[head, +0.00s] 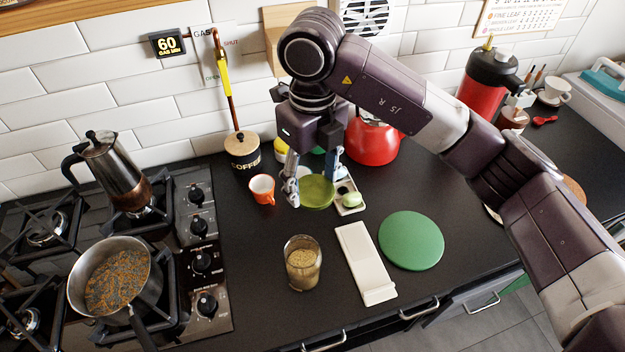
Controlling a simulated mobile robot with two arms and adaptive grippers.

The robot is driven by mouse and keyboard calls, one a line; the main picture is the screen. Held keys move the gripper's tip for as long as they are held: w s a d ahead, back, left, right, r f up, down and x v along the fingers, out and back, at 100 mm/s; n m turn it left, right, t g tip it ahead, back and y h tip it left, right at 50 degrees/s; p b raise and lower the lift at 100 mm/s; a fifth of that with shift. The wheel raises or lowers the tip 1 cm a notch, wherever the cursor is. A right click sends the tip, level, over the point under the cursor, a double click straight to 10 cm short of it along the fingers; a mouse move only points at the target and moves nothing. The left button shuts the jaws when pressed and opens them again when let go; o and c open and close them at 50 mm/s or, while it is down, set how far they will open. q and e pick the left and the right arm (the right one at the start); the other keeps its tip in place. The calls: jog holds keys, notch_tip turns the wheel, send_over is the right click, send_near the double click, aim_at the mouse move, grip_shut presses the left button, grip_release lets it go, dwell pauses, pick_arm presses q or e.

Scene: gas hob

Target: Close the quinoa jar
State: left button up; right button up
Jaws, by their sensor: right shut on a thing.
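The quinoa jar (302,264) is a clear glass jar of pale grain, upright on the dark worktop, with its mouth uncovered. My right gripper (315,186) is behind the jar, pointing down, with its fingers on either side of a round olive-green lid (318,194). It is shut on this lid, which lies roughly flat and apart from the jar. Whether the lid touches the worktop or the small tray is hard to tell. My left gripper is out of view.
A white board (364,262) and green round mat (411,240) lie right of the jar. An orange cup (262,189) and coffee canister (243,150) stand behind it. The gas hob, with a pan (112,278) and moka pot (112,170), is left. A red kettle (372,143) stands behind.

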jog(key=shift+d+f+n, duration=0.1)
jog(key=shift+d+n, duration=0.4)
jog(key=shift+n, duration=0.1)
jog(key=s+d+f+n, duration=0.1)
jog(key=s+d+n, duration=0.4)
jog(key=d+n, duration=0.4)
jog(key=s+d+f+n, duration=0.1)
jog(key=s+d+n, duration=0.4)
jog(key=n, duration=1.2)
jog(key=shift+d+f+n, duration=0.25)
jog(key=shift+d+n, duration=0.05)
jog(key=shift+d, duration=1.9)
